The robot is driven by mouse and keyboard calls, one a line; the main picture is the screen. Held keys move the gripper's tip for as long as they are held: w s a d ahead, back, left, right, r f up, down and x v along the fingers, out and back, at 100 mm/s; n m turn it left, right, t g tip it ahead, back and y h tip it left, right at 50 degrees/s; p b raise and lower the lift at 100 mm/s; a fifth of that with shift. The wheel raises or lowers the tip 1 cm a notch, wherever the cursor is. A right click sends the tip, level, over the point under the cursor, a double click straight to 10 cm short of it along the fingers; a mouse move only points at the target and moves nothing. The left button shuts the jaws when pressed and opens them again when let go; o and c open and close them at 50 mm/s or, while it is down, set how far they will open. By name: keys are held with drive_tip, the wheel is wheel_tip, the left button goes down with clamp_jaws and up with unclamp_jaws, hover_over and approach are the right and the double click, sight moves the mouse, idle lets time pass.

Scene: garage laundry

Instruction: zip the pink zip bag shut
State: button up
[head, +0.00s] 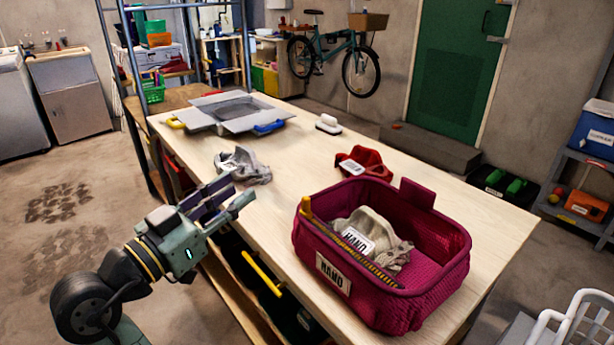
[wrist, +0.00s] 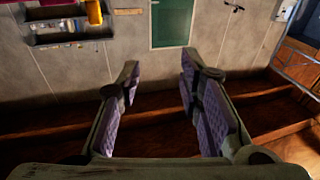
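The pink zip bag (head: 438,287) is a deep magenta, box-shaped bag near the front right corner of the table. Its top is open. A yellow-brown zip strip (head: 350,248) runs along its left rim, with a raised yellow end at the far left corner. A label reading HAND (head: 333,273) is on its front left side. A grey-beige cloth (head: 377,232) with a HAND label lies inside. My gripper (head: 226,196) is left of the bag, beside the table's left edge, apart from the bag. In the wrist view my gripper (wrist: 160,80) has its fingers spread with nothing between them.
On the table (head: 300,150) lie a grey cloth (head: 243,165), a red item with a label (head: 364,163), a white-topped brush (head: 328,124) and a grey tray-like thing (head: 232,110) with yellow and blue handles. A white rack (head: 580,322) stands at the front right.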

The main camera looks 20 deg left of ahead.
sight(303, 201)
drive_tip(key=s+d+f+m+g+h, duration=0.2)
drive_tip(key=s+d+m+g+h, duration=0.1)
drive_tip(key=d+g+h, duration=0.1)
drive_tip(key=p+x, duration=0.4)
drive_tip(key=x, duration=0.7)
drive_tip(key=shift+d, duration=0.1)
drive_tip(key=shift+c, duration=0.2)
clamp_jaws()
